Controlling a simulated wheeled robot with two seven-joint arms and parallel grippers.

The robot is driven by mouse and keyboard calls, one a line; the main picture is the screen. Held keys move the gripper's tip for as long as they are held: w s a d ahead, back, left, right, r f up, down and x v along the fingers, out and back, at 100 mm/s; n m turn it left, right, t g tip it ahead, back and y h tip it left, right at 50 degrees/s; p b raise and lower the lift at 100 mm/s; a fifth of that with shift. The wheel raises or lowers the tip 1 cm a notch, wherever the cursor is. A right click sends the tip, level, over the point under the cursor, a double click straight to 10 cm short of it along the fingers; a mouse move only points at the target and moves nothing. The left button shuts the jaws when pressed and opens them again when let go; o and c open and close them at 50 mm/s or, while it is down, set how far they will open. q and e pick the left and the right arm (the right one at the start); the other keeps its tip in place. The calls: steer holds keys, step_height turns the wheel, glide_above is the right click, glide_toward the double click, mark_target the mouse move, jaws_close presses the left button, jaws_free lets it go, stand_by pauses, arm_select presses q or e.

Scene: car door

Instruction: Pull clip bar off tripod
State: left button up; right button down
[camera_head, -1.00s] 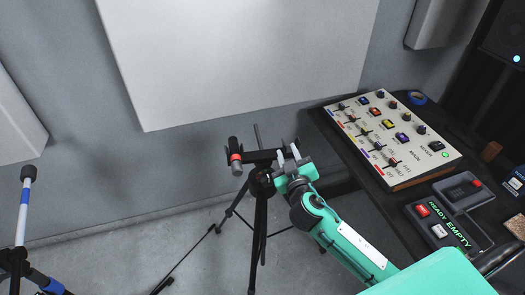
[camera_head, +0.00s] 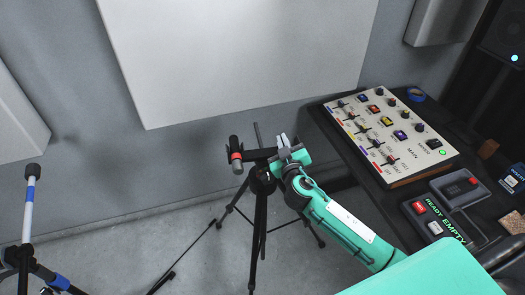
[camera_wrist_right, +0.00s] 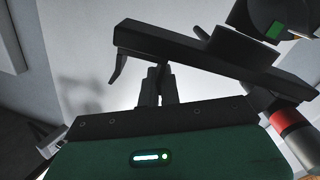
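The black tripod (camera_head: 260,225) stands on the floor near the middle of the head view. The dark clip bar (camera_head: 258,155) lies across its top, with a black-and-grey cylinder with a red band (camera_head: 236,155) at its left end. My right gripper (camera_head: 288,143) is at the bar's right end. In the right wrist view the clip bar (camera_wrist_right: 215,62) crosses just above my close-set dark fingers (camera_wrist_right: 160,82), and a small hook hangs from its left end. The fingertips meet the bar's outline; whether they grip it is unclear. My left gripper is out of view.
A mixer panel (camera_head: 390,135) with coloured buttons and a device reading READY EMPTY (camera_head: 440,215) lie on the dark table at the right. A white-and-blue stand (camera_head: 28,210) is at the left. A white wall panel (camera_head: 240,55) hangs behind the tripod.

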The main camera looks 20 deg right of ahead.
steer(key=shift+r, duration=0.1)
step_height(320, 180, up, 27)
steer(key=p, duration=0.5)
steer(key=shift+p, duration=0.4)
stand_by(1.1)
